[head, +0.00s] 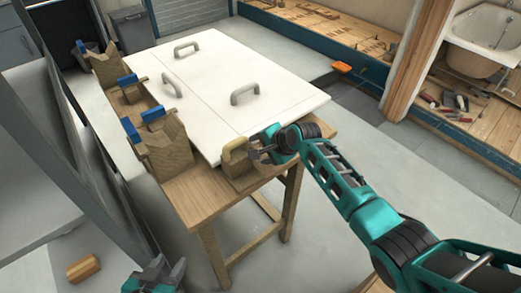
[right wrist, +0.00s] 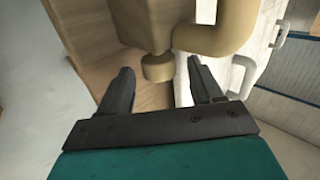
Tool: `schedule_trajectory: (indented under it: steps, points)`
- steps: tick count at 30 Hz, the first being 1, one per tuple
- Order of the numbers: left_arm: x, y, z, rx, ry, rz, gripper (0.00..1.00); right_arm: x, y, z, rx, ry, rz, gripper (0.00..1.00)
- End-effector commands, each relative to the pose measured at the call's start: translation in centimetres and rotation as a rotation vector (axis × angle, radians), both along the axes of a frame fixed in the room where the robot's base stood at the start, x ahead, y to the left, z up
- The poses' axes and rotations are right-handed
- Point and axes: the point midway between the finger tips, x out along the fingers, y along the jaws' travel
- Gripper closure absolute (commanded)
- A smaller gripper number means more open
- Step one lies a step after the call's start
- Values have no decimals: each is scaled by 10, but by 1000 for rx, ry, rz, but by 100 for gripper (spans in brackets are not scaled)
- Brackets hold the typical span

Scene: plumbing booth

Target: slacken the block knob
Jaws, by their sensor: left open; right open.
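A wooden block (head: 240,168) with a tan curved handle (head: 235,150) stands at the near right corner of the table. In the right wrist view, the block (right wrist: 155,20) shows close up with a round tan knob (right wrist: 158,68) on it. My right gripper (right wrist: 160,67) is open, with one finger on each side of the knob; I cannot tell whether either touches it. In the head view, my right gripper (head: 262,152) is at the right side of the block, and the knob cannot be made out. My left gripper (head: 174,274) is open and empty at the bottom, away from the table.
The wooden table (head: 190,198) carries a white panel (head: 215,65) with several grey handles. More wooden blocks with blue parts (head: 163,145) line its left edge. A grey partition (head: 85,150) stands at left. A small wooden piece (head: 83,268) lies on the floor. Floor right of the table is clear.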

Motion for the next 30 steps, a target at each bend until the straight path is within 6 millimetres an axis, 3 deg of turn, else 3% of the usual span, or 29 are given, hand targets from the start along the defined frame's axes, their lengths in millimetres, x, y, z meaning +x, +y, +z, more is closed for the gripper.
schedule_trajectory:
  steps: [12,30]
  points:
    - [3,0,0,0,-8,0,57,4,3,-4,0,-2,0,35]
    - [4,1,0,1,-10,1,57,3,2,-4,0,-1,-1,91]
